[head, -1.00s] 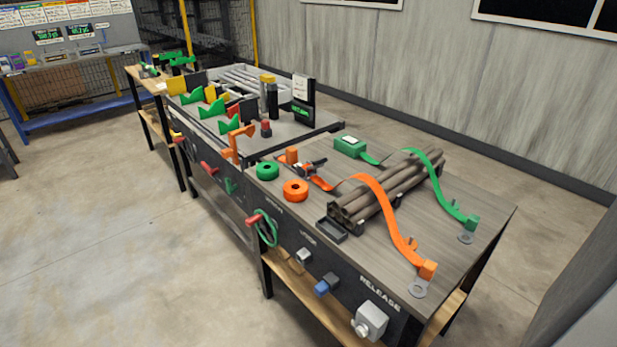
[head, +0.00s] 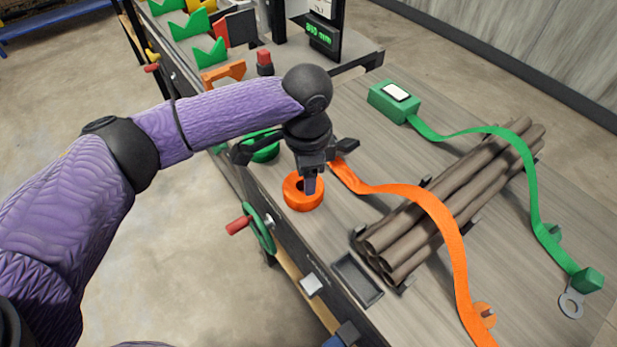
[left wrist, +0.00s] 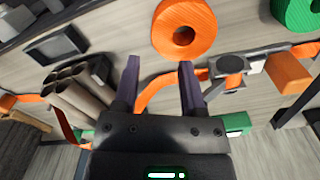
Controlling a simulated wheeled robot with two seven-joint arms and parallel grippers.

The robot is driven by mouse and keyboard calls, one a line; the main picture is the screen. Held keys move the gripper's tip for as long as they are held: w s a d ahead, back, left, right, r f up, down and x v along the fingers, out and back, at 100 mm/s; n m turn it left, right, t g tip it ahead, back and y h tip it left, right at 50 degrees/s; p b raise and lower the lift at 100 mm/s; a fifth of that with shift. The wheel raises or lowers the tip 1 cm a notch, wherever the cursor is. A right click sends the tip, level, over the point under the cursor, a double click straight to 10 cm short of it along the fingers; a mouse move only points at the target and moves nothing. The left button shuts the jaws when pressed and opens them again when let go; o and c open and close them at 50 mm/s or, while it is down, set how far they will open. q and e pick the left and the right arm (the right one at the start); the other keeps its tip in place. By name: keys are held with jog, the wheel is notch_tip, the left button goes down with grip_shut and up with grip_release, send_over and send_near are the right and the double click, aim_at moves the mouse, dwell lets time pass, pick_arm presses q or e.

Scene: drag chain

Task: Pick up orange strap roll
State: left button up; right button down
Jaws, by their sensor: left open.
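The orange strap roll (head: 304,192) lies flat on the table near its left edge in the head view. It shows at the top middle of the left wrist view (left wrist: 205,28), with its round hole visible. My left gripper (head: 313,190) points down over the roll in the head view, one finger covering part of it. In the left wrist view the two fingers (left wrist: 158,85) are apart with nothing between them, and the roll lies beyond their tips. My right gripper is not in view.
A green strap roll (head: 262,146) sits behind the orange one, partly hidden by my gripper. An orange strap (head: 440,212) and a green strap (head: 530,185) cross a bundle of brown tubes (head: 455,205). A small black tray (head: 357,280) lies near the front edge.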

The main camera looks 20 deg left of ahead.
aim_at(305, 197)
pick_arm(q)
jog(key=f+b, duration=0.3)
jog(key=f, duration=0.4)
jog(key=shift+a+f+b, duration=0.1)
jog(key=shift+a+b, duration=0.1)
jog(key=shift+b, duration=0.1)
jog(key=shift+f, duration=0.35)
jog(key=shift+r, duration=0.15)
jog(key=shift+w, duration=0.1)
grip_shut()
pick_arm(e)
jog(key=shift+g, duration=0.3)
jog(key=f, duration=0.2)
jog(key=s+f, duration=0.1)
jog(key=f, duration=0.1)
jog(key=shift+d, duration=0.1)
